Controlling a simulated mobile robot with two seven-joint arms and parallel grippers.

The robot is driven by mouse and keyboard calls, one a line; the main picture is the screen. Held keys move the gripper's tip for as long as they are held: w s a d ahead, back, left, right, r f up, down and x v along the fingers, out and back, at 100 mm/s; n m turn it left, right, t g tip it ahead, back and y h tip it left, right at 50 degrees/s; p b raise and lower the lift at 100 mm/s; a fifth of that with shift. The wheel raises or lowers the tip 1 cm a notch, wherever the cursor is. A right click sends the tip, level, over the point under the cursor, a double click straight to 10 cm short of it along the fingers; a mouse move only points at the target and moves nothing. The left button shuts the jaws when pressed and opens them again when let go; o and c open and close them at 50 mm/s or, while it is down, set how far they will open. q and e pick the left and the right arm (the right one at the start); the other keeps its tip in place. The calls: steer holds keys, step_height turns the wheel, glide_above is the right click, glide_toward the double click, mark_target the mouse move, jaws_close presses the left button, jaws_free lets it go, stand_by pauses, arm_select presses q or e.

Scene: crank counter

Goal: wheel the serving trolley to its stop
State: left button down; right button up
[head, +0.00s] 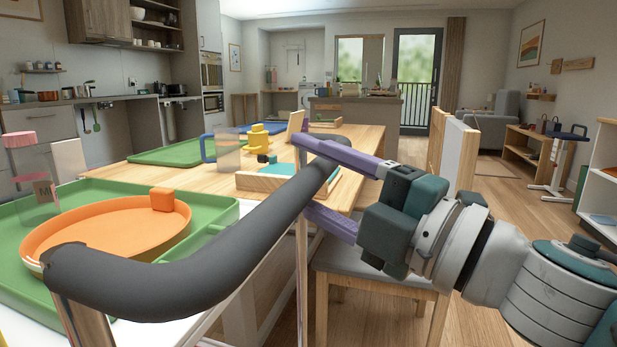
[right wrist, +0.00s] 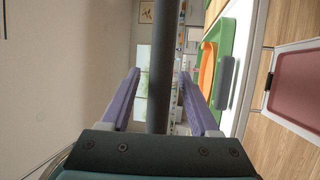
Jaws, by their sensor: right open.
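The serving trolley's dark grey push handle (head: 205,270) runs from the near left up to the centre of the head view. In the right wrist view the handle (right wrist: 163,65) passes between the two fingers. My right gripper (head: 302,176) is open, its purple fingers on either side of the handle's far end. The right wrist view shows a gap between the bar and each finger. The trolley's white top (head: 150,332) shows under a green tray (head: 225,215) with an orange round dish (head: 100,232). The trolley's wheels and its stop are not visible. My left gripper is not in view.
A wooden table (head: 200,180) with a yellow figure (head: 255,138) and a blue-handled mug (head: 222,150) stands beyond the trolley. A chair with a grey seat (head: 370,262) stands below my right gripper. Open wooden floor (head: 520,215) lies to the right, before a low shelf (head: 525,150).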

jaws_close()
stand_by(0.5)
stand_by(0.9)
